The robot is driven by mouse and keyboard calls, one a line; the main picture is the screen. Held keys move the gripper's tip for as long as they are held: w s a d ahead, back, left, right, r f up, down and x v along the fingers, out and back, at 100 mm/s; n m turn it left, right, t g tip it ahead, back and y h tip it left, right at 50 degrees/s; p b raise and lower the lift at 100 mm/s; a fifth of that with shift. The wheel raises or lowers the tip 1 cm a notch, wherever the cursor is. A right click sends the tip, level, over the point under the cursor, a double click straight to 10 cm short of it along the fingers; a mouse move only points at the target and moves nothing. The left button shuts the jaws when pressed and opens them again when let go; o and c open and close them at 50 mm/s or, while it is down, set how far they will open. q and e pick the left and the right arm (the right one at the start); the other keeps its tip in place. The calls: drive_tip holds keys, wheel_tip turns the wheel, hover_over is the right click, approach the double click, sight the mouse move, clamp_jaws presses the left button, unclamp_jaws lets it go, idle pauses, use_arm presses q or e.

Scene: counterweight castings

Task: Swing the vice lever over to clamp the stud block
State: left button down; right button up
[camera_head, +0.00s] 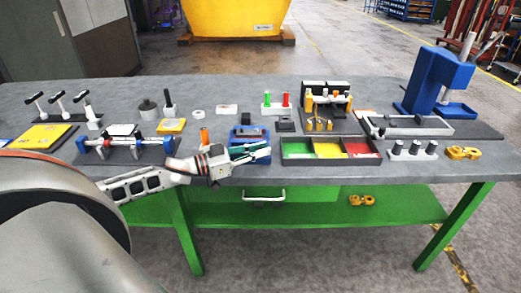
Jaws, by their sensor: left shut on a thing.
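A blue vice (249,132) stands near the front edge of the grey workbench, left of the colored tray. A dark block shows at its top, but I cannot tell clearly whether it is the stud block. My left gripper (257,151) reaches in from the left, just in front of the vice. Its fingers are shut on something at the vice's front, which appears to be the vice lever. The fingers hide most of the lever, so its angle is unclear. My right gripper is not in view.
An orange cylinder (204,136) stands just left of the vice. A red, yellow and green tray (328,160) lies close to its right. A blue press (437,82) stands at the far right. The bench's front edge (330,174) runs just below the gripper.

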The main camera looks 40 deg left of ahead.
use_arm(q)
drive_tip(key=c, duration=1.9)
unclamp_jaws()
drive_tip(key=shift+v, duration=6.05)
drive_tip(key=shift+d, duration=0.1)
